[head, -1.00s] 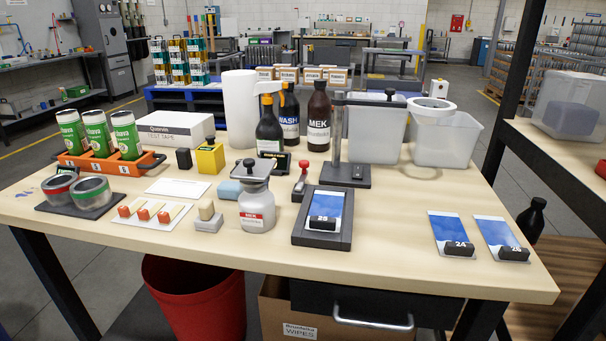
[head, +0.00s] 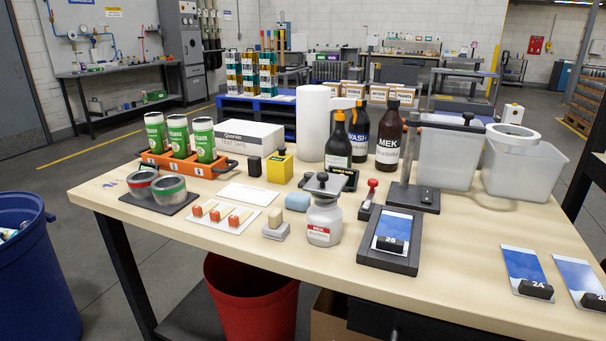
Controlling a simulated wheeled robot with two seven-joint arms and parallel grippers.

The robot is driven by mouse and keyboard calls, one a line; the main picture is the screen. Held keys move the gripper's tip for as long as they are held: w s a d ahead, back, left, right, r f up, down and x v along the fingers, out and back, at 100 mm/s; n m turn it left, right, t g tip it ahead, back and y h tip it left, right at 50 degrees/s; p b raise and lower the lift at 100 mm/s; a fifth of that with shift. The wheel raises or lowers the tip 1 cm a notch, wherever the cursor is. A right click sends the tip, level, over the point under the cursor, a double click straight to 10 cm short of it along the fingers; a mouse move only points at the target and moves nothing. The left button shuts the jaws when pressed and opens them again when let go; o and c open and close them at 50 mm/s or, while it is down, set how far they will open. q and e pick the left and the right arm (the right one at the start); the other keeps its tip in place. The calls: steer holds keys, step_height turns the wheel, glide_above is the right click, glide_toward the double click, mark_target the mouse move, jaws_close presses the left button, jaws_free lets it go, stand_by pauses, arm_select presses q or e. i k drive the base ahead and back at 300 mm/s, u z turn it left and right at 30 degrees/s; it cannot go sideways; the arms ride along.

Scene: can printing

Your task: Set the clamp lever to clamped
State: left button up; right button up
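A small lever with a red knob (head: 372,184) stands up from a dark base on the table, between the white-bodied MEK dispenser bottle and the dark framed plate; it looks like the clamp lever. The lever leans slightly, and I cannot tell from here whether it is clamped. A stand with a dark post and horizontal arm (head: 413,165) is behind it to the right. The framed plate marked 2S (head: 389,240) lies in front of the stand. Neither of my grippers shows in the head view.
The MEK dispenser (head: 323,218) stands close left of the lever. Dark bottles, including the brown MEK bottle (head: 388,145), stand behind. An orange rack (head: 187,166) with green cans is at left. A blue bin (head: 36,270) stands on the floor at left.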

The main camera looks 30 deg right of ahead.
mark_target(372, 183)
steer(key=u, duration=0.85)
steer(key=k, duration=0.75)
steer(key=z, duration=2.3)
steer(key=i, duration=0.15)
steer(key=u, duration=1.4)
